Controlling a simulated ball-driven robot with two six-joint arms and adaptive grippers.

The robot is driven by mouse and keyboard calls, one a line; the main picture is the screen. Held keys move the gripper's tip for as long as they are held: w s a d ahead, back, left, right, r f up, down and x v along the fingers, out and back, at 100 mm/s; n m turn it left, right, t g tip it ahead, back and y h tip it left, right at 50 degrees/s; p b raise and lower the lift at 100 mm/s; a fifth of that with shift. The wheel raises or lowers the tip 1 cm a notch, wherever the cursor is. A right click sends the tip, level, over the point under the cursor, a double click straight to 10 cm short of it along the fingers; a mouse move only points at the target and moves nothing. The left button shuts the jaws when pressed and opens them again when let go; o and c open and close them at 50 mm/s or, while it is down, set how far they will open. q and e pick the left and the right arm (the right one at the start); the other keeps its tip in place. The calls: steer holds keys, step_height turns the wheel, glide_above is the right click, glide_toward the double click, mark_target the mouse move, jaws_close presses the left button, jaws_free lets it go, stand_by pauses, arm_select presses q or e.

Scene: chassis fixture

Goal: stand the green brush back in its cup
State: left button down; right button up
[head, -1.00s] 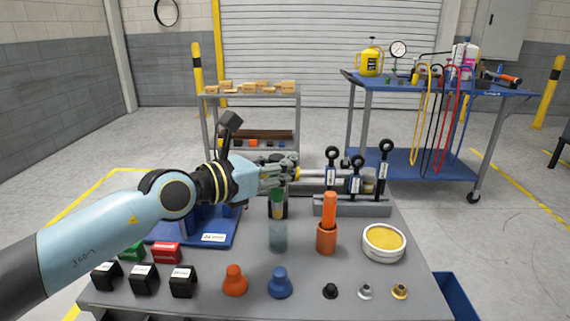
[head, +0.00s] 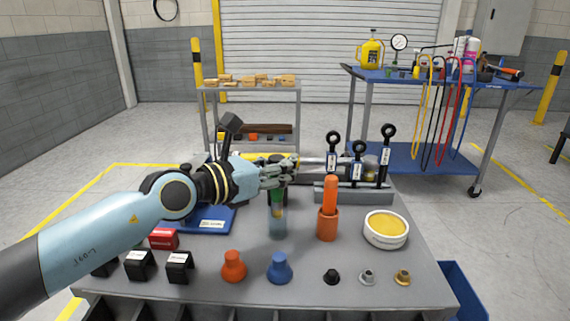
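The green brush (head: 277,196) is upright below my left gripper (head: 277,180), with its pale bristle end down. My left gripper appears shut on its upper end, though the fingers hide most of the handle. A clear grey-blue cup (head: 278,231) stands on the table directly under the brush. The bristles overlap the cup's rim in the picture and look to be at or just inside its mouth; the exact depth is hard to tell. My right gripper is not in view.
An orange cup (head: 327,227) with an orange brush (head: 330,192) stands close to the right. Beyond it is a round tin (head: 386,232) with yellow contents. A grey rack (head: 340,193) with black-ringed tools is behind. Orange (head: 233,267) and blue (head: 279,269) knobs stand in front.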

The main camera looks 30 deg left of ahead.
arm_select(q)
steer(key=shift+f, duration=0.5)
steer(key=c, duration=1.3)
jaws_free()
steer(key=shift+s+a+r+p, duration=0.15)
steer(key=shift+s+r+p, duration=0.3)
steer(key=shift+r+p, duration=0.3)
steer(key=s+r+p, duration=0.2)
steer(key=s+a+r+p, duration=0.1)
steer(key=s+r+p, duration=0.1)
steer(key=p, duration=0.1)
steer(key=shift+r, duration=0.15)
